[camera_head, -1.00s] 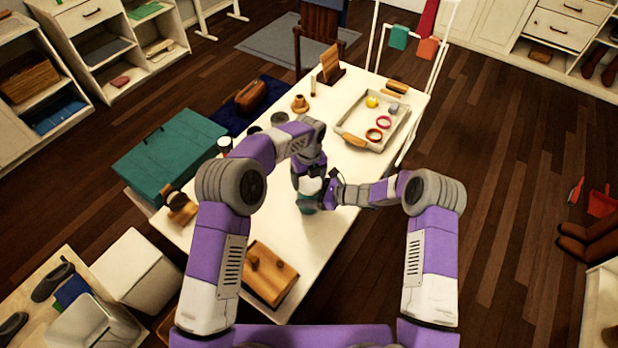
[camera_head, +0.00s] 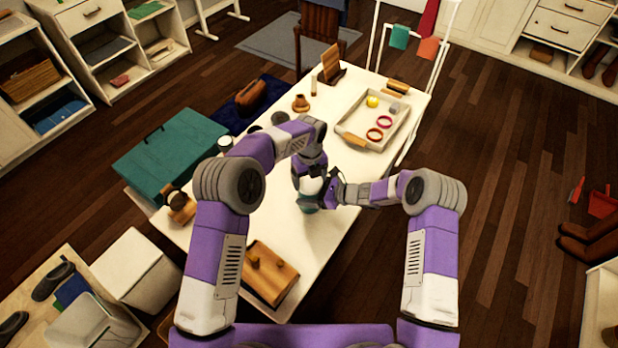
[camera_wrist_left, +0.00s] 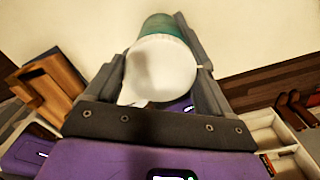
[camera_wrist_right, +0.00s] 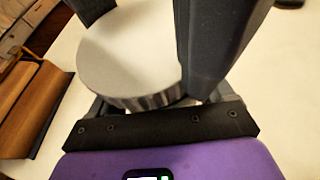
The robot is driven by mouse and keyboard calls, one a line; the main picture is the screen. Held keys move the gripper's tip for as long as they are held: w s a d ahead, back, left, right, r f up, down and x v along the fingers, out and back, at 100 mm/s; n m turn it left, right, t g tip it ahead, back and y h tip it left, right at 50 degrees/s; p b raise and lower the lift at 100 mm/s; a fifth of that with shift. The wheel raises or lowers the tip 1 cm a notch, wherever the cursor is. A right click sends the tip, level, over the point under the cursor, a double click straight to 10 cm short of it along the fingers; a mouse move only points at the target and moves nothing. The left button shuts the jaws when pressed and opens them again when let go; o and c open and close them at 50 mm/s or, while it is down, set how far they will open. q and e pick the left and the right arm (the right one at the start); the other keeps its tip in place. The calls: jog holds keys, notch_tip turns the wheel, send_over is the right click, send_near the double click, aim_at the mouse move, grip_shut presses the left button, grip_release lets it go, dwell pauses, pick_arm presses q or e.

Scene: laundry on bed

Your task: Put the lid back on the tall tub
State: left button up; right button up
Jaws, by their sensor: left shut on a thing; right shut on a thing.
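The tall tub is a green-teal cylinder (camera_head: 308,207) standing on the white table, mostly hidden by my grippers; its side also shows in the left wrist view (camera_wrist_left: 160,27). The lid is a pale round disc (camera_wrist_left: 163,70) with a ribbed edge, at the tub's top; it also shows in the right wrist view (camera_wrist_right: 125,50). I cannot tell whether it is fully seated. My left gripper (camera_head: 309,188) comes down from above and is shut on the lid, its dark fingers on either side. My right gripper (camera_head: 326,194) reaches in from the right and is shut on the tub below the lid.
A wooden box (camera_head: 268,272) lies at the table's near end. A tray (camera_head: 350,125) with rings and a yellow item stands at the far right. A teal chest (camera_head: 165,155) is beside the table on the left. The table right of the tub is bare.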

pick_arm(q)
jog(key=shift+w+a+f, duration=0.15)
jog(key=shift+a+f, duration=0.05)
jog(key=shift+f, duration=0.5)
dwell(0.4)
jog(key=o, duration=0.8)
notch_tip(320, 180, up, 4)
jog(key=shift+w+d+f, duration=0.1)
jog(key=shift+f, duration=0.05)
jog(key=shift+d+r, duration=0.1)
jog(key=shift+r, duration=0.2)
jog(key=c, duration=1.4)
jog(key=shift+r, duration=0.1)
